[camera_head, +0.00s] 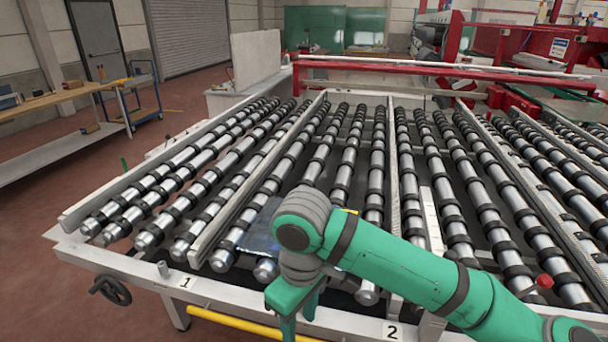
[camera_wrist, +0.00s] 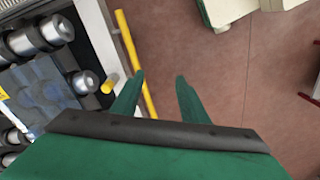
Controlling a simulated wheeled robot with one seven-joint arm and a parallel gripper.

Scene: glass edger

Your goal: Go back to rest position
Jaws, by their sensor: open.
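The sheet also shows at the left of the wrist view (camera_wrist: 40,92), apart from the fingers.
The roller table (camera_head: 140,262) spans the front, with plates 1 and 2 and a handwheel (camera_head: 111,290). A workbench (camera_head: 60,98) stands far left.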

